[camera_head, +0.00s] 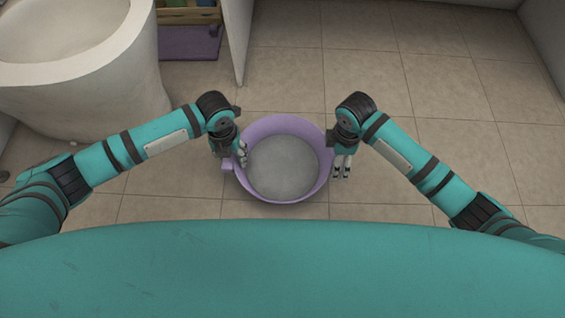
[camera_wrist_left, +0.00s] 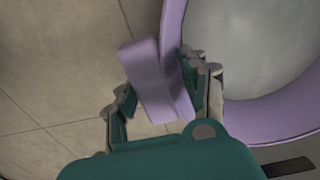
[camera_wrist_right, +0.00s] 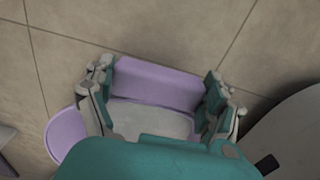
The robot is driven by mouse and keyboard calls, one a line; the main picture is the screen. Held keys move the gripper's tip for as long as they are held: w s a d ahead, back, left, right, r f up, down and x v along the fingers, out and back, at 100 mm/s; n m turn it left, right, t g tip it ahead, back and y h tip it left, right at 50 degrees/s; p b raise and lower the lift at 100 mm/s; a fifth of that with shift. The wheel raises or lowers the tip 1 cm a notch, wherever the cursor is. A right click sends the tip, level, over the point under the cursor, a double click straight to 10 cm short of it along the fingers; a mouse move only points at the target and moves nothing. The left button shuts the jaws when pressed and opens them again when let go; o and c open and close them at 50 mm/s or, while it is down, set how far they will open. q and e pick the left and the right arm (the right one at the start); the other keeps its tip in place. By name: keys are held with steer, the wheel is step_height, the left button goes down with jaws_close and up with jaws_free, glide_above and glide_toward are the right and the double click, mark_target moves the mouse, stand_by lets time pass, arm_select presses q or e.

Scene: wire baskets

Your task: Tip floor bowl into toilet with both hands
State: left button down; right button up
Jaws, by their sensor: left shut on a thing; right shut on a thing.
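The purple bowl (camera_head: 262,127) is in the middle of the head view, between my two arms. Its inside shows a flat grey surface; I cannot tell whether this is liquid or the bottom. It looks roughly level, and I cannot tell if it touches the floor. My left gripper (camera_head: 237,158) is shut on the bowl's left handle, which shows between the fingers in the left wrist view (camera_wrist_left: 160,85). My right gripper (camera_head: 342,170) is shut on the bowl's right side, with a purple part between its fingers in the right wrist view (camera_wrist_right: 158,85). The white toilet (camera_head: 125,75) stands at upper left.
A thin pale partition (camera_head: 238,40) stands right of the toilet. The tiled floor (camera_head: 430,80) is clear to the right and ahead.

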arm_select(q)
steer(key=shift+r, duration=0.2)
arm_select(e)
steer(key=shift+r, duration=0.15)
